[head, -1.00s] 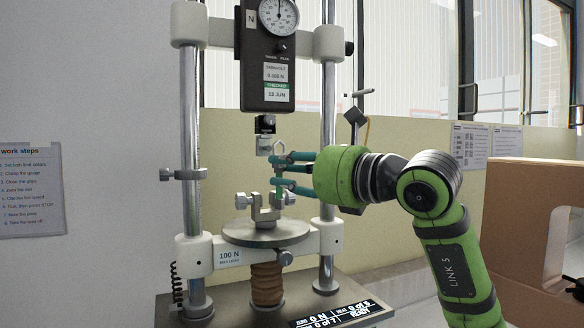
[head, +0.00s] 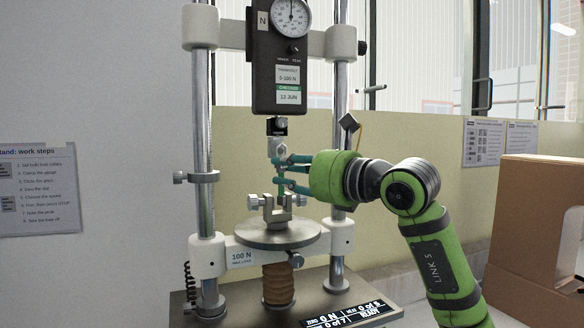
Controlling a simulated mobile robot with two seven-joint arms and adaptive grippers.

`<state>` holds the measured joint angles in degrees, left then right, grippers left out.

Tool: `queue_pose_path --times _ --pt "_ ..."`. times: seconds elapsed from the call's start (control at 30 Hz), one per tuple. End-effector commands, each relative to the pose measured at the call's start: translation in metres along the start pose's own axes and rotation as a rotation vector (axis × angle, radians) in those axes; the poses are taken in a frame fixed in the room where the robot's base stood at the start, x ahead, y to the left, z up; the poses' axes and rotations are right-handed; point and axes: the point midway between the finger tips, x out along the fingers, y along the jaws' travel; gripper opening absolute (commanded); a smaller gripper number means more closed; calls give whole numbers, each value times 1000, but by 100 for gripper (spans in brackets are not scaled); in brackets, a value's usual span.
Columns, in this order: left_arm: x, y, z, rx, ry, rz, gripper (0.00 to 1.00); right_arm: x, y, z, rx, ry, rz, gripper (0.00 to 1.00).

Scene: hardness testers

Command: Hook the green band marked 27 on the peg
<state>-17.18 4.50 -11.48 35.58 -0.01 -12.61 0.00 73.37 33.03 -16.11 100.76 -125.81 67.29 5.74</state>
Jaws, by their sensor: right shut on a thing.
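My right gripper (head: 279,171) comes in from the right. Its teal fingers are shut on a small green piece, apparently the green band (head: 281,173), just below the gauge's metal end fitting (head: 279,146). The fingers hide much of the band, and its number cannot be read. I cannot tell whether the band touches the fitting, or which part is the peg. The lower clamp (head: 277,208) stands on the round plate below the fingers. My left gripper is not in view.
The test stand has two steel columns (head: 204,110) on either side of the gripper, and a dial gauge (head: 290,15) above it. A round plate (head: 275,238) lies below. A small display (head: 345,313) sits on the base. A brown box (head: 530,180) stands at right.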

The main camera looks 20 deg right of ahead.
Motion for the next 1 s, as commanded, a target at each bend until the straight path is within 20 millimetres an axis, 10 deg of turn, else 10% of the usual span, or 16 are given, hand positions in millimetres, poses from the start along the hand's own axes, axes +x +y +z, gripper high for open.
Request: queue_pose_path --times 1.0 --pt "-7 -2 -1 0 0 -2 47 17 -8 -4 -1 -2 0 0"
